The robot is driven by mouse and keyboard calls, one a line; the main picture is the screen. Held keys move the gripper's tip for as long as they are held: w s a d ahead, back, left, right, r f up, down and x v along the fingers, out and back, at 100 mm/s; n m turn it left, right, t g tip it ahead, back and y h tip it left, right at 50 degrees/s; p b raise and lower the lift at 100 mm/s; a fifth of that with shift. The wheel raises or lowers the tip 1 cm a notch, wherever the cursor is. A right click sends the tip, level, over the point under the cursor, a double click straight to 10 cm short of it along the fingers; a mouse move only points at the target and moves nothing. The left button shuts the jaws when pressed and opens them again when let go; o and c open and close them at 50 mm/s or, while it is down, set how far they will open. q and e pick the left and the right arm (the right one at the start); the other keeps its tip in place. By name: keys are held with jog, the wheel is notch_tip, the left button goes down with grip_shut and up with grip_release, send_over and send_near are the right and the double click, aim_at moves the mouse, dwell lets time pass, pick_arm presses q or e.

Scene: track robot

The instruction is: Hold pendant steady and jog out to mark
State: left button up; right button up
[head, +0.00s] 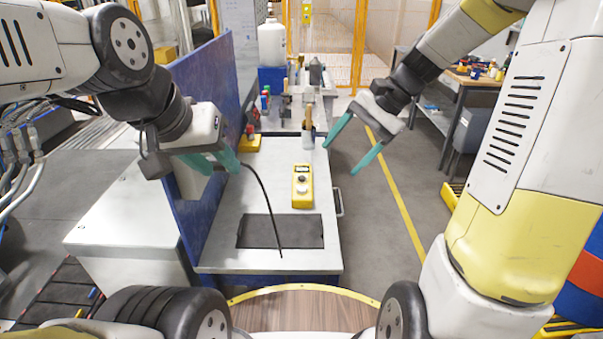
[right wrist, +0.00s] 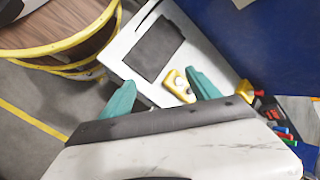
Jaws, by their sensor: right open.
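The pendant is a yellow box (head: 302,187) with a dark display and a round knob. It lies on the pale worktop (head: 230,243), right of its middle, and shows between my fingers in the right wrist view (right wrist: 178,85). My right gripper (head: 341,160) is open and empty. It hangs over the aisle side, right of the worktop and apart from the pendant. My left gripper (head: 225,170) is by the blue panel, left of the pendant, with its fingertips apart. A thin black cable (head: 266,205) curves from near its fingertips to the dark pad. I see no mark clearly.
A dark pad (head: 280,231) lies at the worktop's near end. A blue panel (head: 205,110) stands along its left side. A yellow box with a red button (head: 249,142) and a holder with tools (head: 308,130) stand farther back.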

jog(key=w+f+m+g+y, duration=0.1)
jog(key=w+f+m+y, duration=0.4)
jog(key=w+f, duration=0.4)
jog(key=m+t+y, duration=0.1)
jog(key=m+y, duration=0.4)
jog(key=m, duration=0.1)
send_near(306, 184)
notch_tip(306, 184, down, 2)
jog(key=w, duration=0.2)
jog(key=shift+w+a+f, duration=0.1)
jog(key=shift+a+f, duration=0.05)
jog(key=shift+a, duration=1.5)
jog(key=shift+s+a+f, duration=0.1)
jog(key=shift+a+f, duration=0.05)
jog(key=shift+a, duration=1.55)
jog(key=shift+w+a+f, duration=0.1)
jog(key=shift+a+f, duration=0.05)
jog(key=shift+a, duration=1.5)
jog(key=shift+c, duration=0.4)
grip_shut()
jog(key=shift+o, duration=0.6)
grip_release()
